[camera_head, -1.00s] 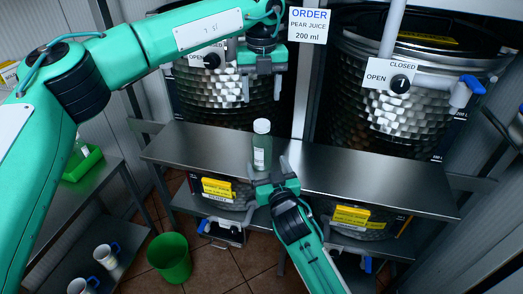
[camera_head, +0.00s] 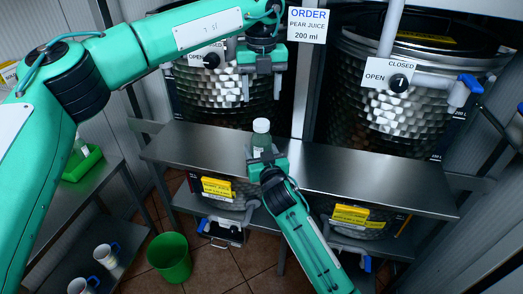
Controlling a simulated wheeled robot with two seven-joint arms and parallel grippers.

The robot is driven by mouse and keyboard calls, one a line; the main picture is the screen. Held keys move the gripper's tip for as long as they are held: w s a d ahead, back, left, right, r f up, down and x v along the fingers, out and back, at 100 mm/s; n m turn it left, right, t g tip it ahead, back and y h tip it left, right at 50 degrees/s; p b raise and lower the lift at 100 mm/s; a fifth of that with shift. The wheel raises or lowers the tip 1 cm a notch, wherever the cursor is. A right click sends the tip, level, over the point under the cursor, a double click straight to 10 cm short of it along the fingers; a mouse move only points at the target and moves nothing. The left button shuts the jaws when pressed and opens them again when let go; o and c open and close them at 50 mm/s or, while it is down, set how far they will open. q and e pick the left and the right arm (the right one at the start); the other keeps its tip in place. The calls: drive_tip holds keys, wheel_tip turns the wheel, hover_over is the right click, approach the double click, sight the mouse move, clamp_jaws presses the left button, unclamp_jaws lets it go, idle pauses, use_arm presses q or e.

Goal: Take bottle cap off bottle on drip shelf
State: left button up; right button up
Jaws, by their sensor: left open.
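A small clear bottle (camera_head: 261,141) with a pale cap (camera_head: 261,125) stands upright on the metal drip shelf (camera_head: 350,175), near its middle. The cap is on the bottle. My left gripper (camera_head: 262,92) points down above and behind the bottle, open and empty, its two fingers apart in front of the left tank. My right gripper (camera_head: 265,157) reaches up from the front and is at the bottle's lower part, which it hides. I cannot tell whether its fingers press on the bottle.
Two dimpled steel tanks (camera_head: 395,110) with taps stand behind the shelf. An order sign (camera_head: 307,25) reads pear juice, 200 ml. A side table at left holds a green tray (camera_head: 82,165); white mugs (camera_head: 106,255) stand below. A green bucket (camera_head: 169,257) is on the floor.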

sight(261, 122)
use_arm(q)
drive_tip(key=shift+w, duration=0.1)
use_arm(e)
clamp_jaws()
use_arm(q)
drive_tip(key=m, duration=0.5)
drive_tip(key=shift+m, duration=0.3)
use_arm(e)
drive_tip(key=shift+f, duration=0.1)
use_arm(q)
drive_tip(key=m, duration=0.4)
drive_tip(key=shift+m, duration=0.3)
drive_tip(key=m, duration=0.4)
drive_tip(key=shift+m, duration=0.3)
drive_tip(key=m, duration=0.4)
drive_tip(key=shift+m, duration=0.3)
drive_tip(key=m, duration=0.4)
drive_tip(key=shift+m, duration=0.3)
use_arm(e)
drive_tip(key=shift+f, duration=0.1)
use_arm(q)
drive_tip(key=m, duration=1.6)
drive_tip(key=shift+f+m, duration=0.3)
wheel_tip(261, 122, down, 8)
drive_tip(key=shift+r, duration=0.25)
drive_tip(key=shift+c, duration=0.3)
